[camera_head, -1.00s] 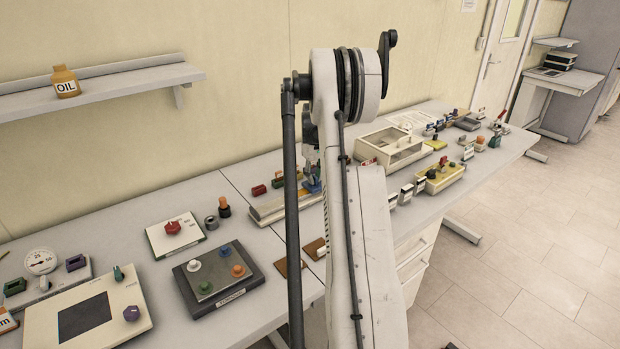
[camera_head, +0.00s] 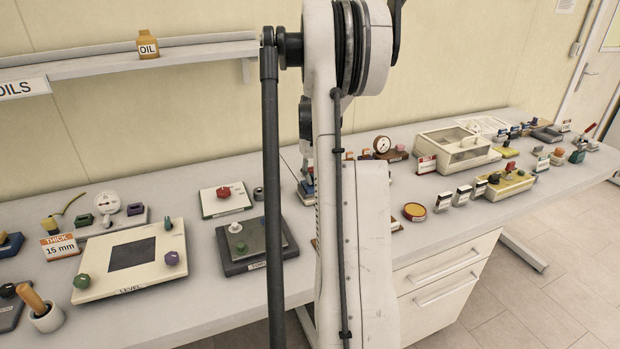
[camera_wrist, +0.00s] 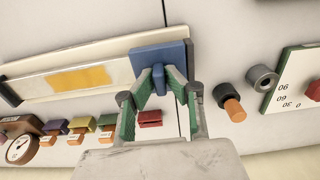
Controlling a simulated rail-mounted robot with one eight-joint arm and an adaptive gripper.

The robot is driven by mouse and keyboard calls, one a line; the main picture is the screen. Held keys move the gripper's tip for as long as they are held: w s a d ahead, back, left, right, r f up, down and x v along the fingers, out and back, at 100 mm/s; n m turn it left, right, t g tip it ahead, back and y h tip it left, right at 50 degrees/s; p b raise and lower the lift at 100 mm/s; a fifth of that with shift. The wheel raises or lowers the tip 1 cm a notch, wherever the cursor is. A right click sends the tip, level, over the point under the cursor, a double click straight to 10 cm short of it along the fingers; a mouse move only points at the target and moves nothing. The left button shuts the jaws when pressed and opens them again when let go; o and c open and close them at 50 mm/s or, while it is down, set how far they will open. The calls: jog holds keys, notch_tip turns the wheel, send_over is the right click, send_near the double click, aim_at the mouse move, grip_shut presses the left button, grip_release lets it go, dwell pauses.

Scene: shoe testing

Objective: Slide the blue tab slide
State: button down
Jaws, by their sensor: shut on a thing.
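The blue slide (camera_wrist: 160,54) is a flat blue block with a small raised tab (camera_wrist: 158,77), seen at top centre in the wrist view. It sits across the right end of a long pale tray (camera_wrist: 70,72) with a yellow strip. My gripper (camera_wrist: 161,74) has its green-padded fingers shut on the slide's tab. In the head view a bit of blue (camera_head: 307,188) shows beside my arm, which hides most of the slide and my gripper.
A small red block (camera_wrist: 149,118) lies close to my fingers. A dark knob with an orange peg (camera_wrist: 232,108) and a grey ring (camera_wrist: 262,78) stand to the right. Several coloured blocks and a gauge (camera_wrist: 20,148) are at lower left. Bare bench lies between them.

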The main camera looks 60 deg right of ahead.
jog(key=shift+w+a, duration=0.1)
jog(key=shift+w, duration=0.05)
jog(key=c, duration=1.8)
grip_release()
jog(key=shift+w+a, duration=0.1)
jog(key=shift+a, duration=0.05)
jog(key=shift+r, duration=0.15)
jog(key=shift+r, duration=0.25)
notch_tip(320, 180, up, 11)
jog(key=shift+r, duration=0.1)
